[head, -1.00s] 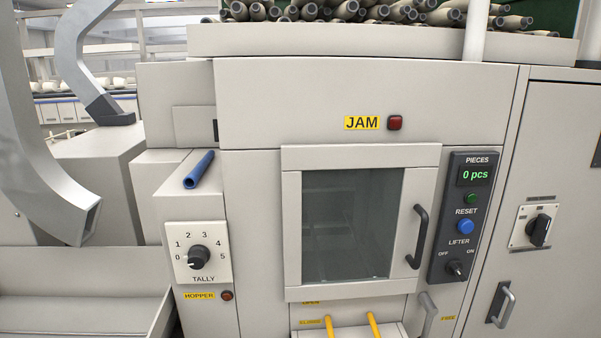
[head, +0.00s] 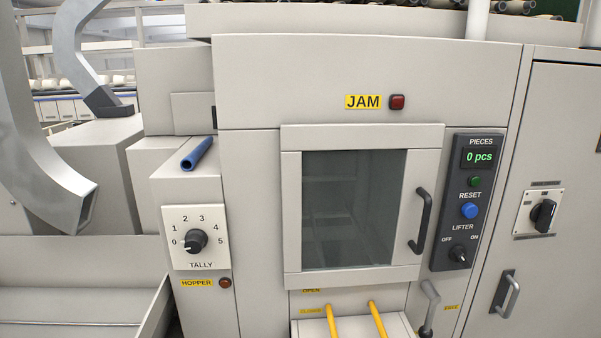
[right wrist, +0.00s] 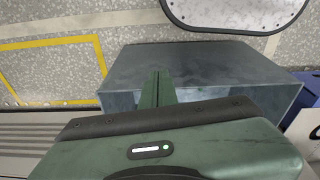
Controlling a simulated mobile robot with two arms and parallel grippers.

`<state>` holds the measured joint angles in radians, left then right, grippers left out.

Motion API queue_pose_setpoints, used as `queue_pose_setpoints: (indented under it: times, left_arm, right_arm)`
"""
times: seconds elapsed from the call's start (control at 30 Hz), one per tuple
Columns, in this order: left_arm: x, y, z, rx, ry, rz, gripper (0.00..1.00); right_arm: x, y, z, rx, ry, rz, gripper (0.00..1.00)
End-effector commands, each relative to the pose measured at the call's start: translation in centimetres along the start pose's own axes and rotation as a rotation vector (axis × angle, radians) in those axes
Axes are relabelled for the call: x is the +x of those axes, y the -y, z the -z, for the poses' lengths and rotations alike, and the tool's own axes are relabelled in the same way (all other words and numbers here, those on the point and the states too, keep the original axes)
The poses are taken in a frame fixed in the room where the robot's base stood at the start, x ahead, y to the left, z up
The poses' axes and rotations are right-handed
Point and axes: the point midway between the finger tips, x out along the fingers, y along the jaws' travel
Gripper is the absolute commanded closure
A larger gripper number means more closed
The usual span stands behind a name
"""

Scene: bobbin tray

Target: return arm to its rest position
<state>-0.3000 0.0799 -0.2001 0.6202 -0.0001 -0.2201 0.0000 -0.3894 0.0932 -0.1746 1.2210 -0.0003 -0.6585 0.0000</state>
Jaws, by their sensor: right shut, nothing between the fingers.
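My right gripper (right wrist: 158,82) shows in the right wrist view as a green body with its narrow green fingers together. It is shut and empty. The fingers point over a dark grey metal box-like surface (right wrist: 215,68); I cannot tell how far apart they are. Neither of my grippers shows in the head view, and the left one is out of sight.
The head view shows a machine with a closed windowed door (head: 293,210), a TALLY dial (head: 196,240), a blue tube (head: 197,153) and two yellow rails (head: 377,318). A metal chute (head: 50,180) stands at left. Speckled floor (right wrist: 50,70) with a yellow line lies beyond my right gripper.

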Motion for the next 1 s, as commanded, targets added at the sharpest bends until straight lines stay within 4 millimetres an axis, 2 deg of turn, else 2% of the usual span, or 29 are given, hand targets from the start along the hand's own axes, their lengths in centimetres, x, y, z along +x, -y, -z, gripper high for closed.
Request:
queue_pose_setpoints:
  times: [0.03, 0.13, 0.3, 0.4, 0.5, 1.0]
  left_arm:
    - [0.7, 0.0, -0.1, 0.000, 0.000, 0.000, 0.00]
    - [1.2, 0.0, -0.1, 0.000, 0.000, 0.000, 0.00]
    - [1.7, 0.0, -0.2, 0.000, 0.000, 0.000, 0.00]
    - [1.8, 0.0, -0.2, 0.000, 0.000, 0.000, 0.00]
    - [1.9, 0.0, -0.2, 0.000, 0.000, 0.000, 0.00]
    - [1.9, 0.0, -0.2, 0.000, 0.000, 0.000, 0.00]
  right_arm:
    - [2.4, 0.1, -2.5, -0.003, 0.022, 0.002, 1.00]
    - [5.3, 0.3, -6.7, -0.008, 0.043, 0.003, 1.00]
    - [7.7, 0.3, -11.9, -0.014, 0.064, 0.005, 1.00]
    - [8.2, 0.3, -13.4, -0.016, 0.069, 0.005, 1.00]
    - [8.3, 0.3, -14.0, -0.017, 0.072, 0.006, 1.00]
    - [8.3, 0.3, -14.0, -0.017, 0.072, 0.006, 1.00]
